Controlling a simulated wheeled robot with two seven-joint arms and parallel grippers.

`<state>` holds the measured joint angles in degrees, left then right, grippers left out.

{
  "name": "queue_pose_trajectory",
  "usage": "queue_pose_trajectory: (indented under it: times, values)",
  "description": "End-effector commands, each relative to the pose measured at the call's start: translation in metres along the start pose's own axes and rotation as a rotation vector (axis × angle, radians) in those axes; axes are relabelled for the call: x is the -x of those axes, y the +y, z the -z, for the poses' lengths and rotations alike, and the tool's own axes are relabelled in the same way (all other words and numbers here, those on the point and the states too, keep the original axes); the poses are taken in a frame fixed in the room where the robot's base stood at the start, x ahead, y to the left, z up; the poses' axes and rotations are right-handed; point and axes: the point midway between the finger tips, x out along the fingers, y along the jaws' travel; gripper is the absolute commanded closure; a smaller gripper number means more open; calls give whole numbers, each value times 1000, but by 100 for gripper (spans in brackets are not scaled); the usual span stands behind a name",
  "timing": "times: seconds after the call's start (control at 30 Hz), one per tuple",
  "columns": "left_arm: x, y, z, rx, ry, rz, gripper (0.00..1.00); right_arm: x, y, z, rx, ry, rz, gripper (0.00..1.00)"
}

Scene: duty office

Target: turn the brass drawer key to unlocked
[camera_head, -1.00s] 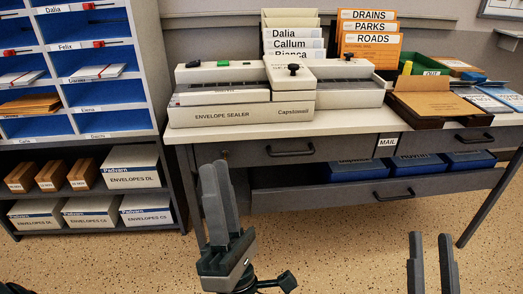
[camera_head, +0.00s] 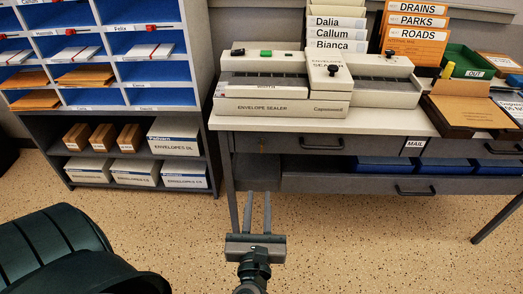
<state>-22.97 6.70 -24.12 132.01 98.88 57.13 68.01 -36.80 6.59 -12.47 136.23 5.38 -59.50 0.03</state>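A tiny brass-coloured spot, seemingly the drawer key (camera_head: 262,141), shows at the left end of the upper drawer front (camera_head: 291,144) of the grey desk. It is too small to tell which way it is turned. My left gripper (camera_head: 258,195) is in front of the desk, below the key and apart from it. Its two fingers point up and away, with a clear gap and nothing between them. My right gripper is out of view.
An envelope sealer (camera_head: 280,107) stands on the white desktop. Pigeonhole shelves (camera_head: 205,100) with boxes below stand left of the desk. A dark green chair-like shape (camera_head: 60,250) fills the lower left. The speckled floor (camera_head: 380,250) at right is clear.

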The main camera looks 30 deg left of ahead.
Motion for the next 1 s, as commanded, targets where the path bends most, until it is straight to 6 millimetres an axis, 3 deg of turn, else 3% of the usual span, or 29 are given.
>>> queue_pose_trajectory:
  times: [0.27,0.47,1.0]
  values:
    - [-4,0,-1,-2,-3,0,77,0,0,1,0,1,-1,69]
    - [-21,0,-2,-2,-6,0,77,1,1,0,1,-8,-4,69]
    - [-113,0,-2,-4,-6,-1,77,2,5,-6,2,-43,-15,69]
